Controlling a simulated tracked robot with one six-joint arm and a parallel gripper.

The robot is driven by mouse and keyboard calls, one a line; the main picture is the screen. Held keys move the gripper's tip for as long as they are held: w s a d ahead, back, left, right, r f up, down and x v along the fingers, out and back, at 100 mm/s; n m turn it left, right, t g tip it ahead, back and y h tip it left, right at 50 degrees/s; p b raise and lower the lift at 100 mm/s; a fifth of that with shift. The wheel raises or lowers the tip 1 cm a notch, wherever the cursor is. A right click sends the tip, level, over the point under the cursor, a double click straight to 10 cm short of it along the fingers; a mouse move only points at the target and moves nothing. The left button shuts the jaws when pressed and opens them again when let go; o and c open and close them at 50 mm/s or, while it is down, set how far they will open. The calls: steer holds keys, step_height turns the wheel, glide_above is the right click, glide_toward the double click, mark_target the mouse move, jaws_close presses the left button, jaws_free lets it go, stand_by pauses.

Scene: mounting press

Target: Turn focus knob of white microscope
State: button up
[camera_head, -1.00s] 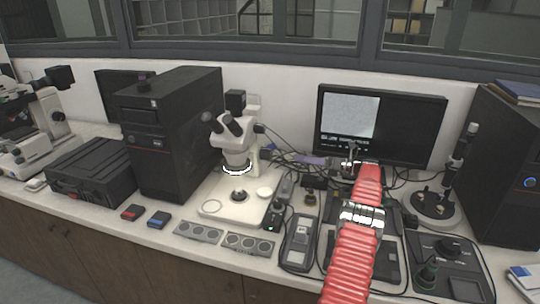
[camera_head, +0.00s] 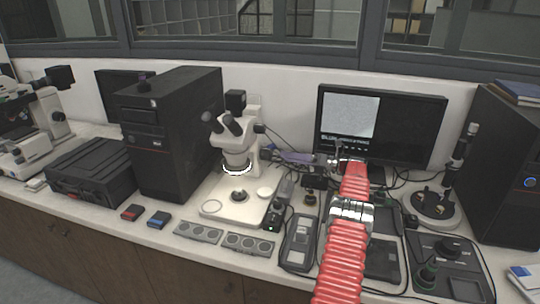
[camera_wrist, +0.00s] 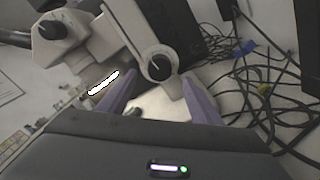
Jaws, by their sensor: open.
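The white microscope (camera_head: 237,143) stands on its pale base left of the monitor in the head view. Its white body (camera_wrist: 128,28) fills the top left of the wrist view. A round black knob (camera_wrist: 159,67) on its side is near the middle of that view, between and just beyond my fingertips. A second black knob (camera_wrist: 48,30) shows at the upper left. My gripper (camera_wrist: 158,81) is open, with one purple finger on each side of the knob in the picture. I cannot tell whether they touch it. In the head view my gripper (camera_head: 297,157) is right of the microscope.
Loose black cables (camera_wrist: 262,95) lie right of my gripper. The monitor (camera_head: 385,125) stands behind my arm. A black computer tower (camera_head: 185,130) is left of the microscope. Handheld devices and control boxes (camera_head: 298,242) crowd the bench front.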

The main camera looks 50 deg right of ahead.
mark_target(271, 154)
steer(key=x, duration=0.8)
steer(key=shift+w+a, duration=0.1)
steer(key=shift+w, duration=0.2)
steer(key=shift+c, duration=0.6)
steer(key=c, duration=1)
steer(key=shift+o, duration=0.2)
steer(key=shift+n, duration=1.1)
